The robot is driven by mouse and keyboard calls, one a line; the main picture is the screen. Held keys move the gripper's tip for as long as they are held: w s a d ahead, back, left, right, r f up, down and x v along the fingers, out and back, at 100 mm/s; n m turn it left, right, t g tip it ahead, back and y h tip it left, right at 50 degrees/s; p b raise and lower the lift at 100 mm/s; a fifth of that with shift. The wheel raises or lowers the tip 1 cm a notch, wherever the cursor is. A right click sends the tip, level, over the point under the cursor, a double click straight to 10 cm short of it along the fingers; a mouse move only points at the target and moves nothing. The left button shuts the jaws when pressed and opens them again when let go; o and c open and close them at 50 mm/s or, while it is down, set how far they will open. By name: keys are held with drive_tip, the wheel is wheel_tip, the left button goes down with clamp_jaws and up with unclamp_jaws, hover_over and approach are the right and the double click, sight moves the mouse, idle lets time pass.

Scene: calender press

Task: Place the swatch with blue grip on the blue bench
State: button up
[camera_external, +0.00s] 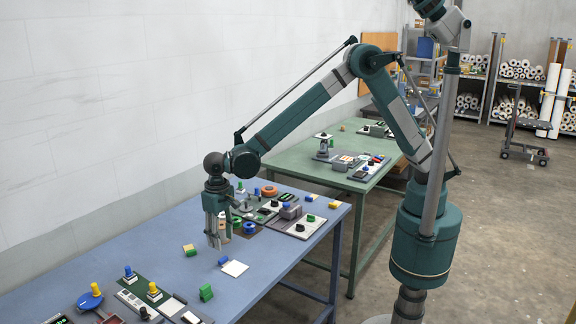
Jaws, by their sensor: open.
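A white square swatch (236,268) lies flat on the blue bench (160,245), with a small blue grip (223,261) at its left corner. My gripper (214,242) points down above the bench, just behind and slightly left of this swatch. Its fingers are apart, and I see nothing held between them. The gap between the fingertips and the bench is hard to judge.
A green block (206,292) stands in front of the swatch, and a yellow-and-green block (189,250) lies left of my gripper. Devices with knobs crowd the bench's front left and back right. A green bench (300,155) stands behind.

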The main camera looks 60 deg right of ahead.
drive_tip(key=shift+r, duration=1.65)
drive_tip(key=shift+d, duration=0.1)
drive_tip(key=w+d+r+t, duration=0.1)
drive_tip(key=d+r, duration=0.5)
drive_tip(key=d, duration=0.6)
drive_tip(key=w+d+r+t+y, duration=0.1)
drive_tip(key=d+r, duration=0.6)
drive_tip(key=d, duration=0.5)
drive_tip(key=w+d+r+t, duration=0.1)
drive_tip(key=d+r, duration=0.5)
drive_tip(key=d, duration=0.6)
drive_tip(key=s+d+r+t, duration=0.1)
drive_tip(key=s+d, duration=0.3)
drive_tip(key=d, duration=0.4)
drive_tip(key=s+d+r+t, duration=0.15)
drive_tip(key=s+d, duration=0.25)
drive_tip(key=d, duration=0.5)
drive_tip(key=s+d+f+t+h, duration=0.1)
drive_tip(key=s+d+f, duration=0.2)
drive_tip(key=s+d, duration=0.9)
drive_tip(key=d, duration=0.2)
drive_tip(key=shift+s+d+f+t, duration=0.25)
drive_tip(key=shift+s+d+t, duration=0.1)
drive_tip(key=shift+d, duration=0.05)
